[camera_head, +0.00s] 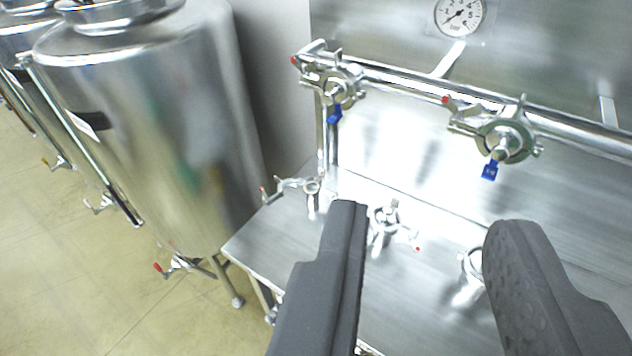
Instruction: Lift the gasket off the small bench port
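My gripper (428,222) is open and empty, its two dark grey fingers reaching up from the lower edge over the steel bench (285,232). Several short ports stand on the bench. One upright port (313,198) is at the back left, left of my left finger. A port with a clamp (384,222) stands between the fingers in the picture, beyond their tips. Another port (467,285) is partly hidden behind my right finger. I cannot tell which port is the small one, and no gasket can be made out clearly.
A steel pipe (405,84) runs along the back panel, with two clamped valves with blue tags (336,114) (490,170) hanging from it. A pressure gauge (459,16) sits above. A large steel tank (150,120) stands left of the bench on a tiled floor (60,250).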

